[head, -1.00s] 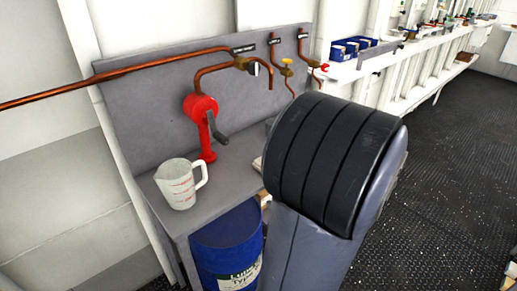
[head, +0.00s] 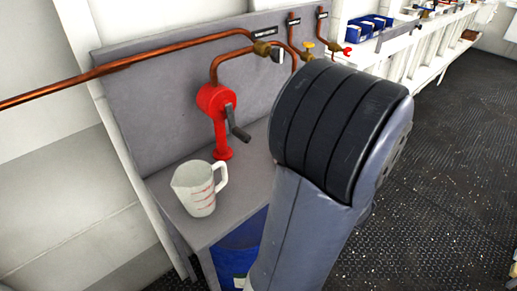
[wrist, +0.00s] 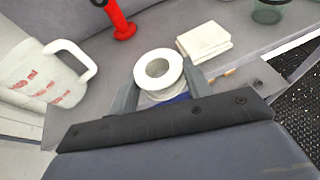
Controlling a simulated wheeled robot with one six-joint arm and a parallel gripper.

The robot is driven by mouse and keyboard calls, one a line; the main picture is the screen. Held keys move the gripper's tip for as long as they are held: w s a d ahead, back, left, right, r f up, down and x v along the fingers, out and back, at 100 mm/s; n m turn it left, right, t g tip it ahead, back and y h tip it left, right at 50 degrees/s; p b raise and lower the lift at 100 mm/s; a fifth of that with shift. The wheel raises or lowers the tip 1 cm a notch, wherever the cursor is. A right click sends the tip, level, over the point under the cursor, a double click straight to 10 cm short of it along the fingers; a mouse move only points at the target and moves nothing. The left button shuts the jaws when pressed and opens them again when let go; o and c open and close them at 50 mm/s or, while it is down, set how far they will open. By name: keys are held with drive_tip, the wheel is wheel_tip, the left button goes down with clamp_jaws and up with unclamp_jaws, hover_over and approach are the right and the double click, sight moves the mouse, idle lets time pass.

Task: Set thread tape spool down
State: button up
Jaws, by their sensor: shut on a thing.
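The thread tape spool (wrist: 158,72) is a white ring seen from above in the wrist view. My gripper (wrist: 160,90) is shut on it, one finger on each side. The spool shows over the grey bench top (wrist: 240,22); I cannot tell whether it touches the surface. In the head view my own arm hides the gripper and the spool.
A white measuring jug (head: 196,187) stands on the bench, left of the spool in the wrist view. A red hand pump (head: 218,120) is behind. Folded white cloths (wrist: 204,42) and a dark glass jar (wrist: 268,10) lie to the spool's right. A blue drum (head: 238,250) is under the bench.

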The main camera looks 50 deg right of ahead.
hover_over(250, 165)
drive_tip(key=shift+p, duration=0.4)
wheel_tip(250, 165, down, 3)
drive_tip(key=shift+s+r+b, duration=0.1)
drive_tip(key=shift+r+b, duration=0.1)
drive_tip(key=shift+b, duration=0.1)
wheel_tip(250, 165, down, 3)
drive_tip(key=shift+f, duration=0.2)
drive_tip(key=shift+w+f, duration=0.2)
drive_tip(key=shift+f, duration=0.35)
drive_tip(key=shift+f+b, duration=0.2)
drive_tip(key=shift+b, duration=0.15)
drive_tip(key=o, duration=1)
drive_tip(key=shift+r, duration=0.1)
drive_tip(key=shift+c, duration=0.2)
drive_tip(key=shift+r, duration=0.1)
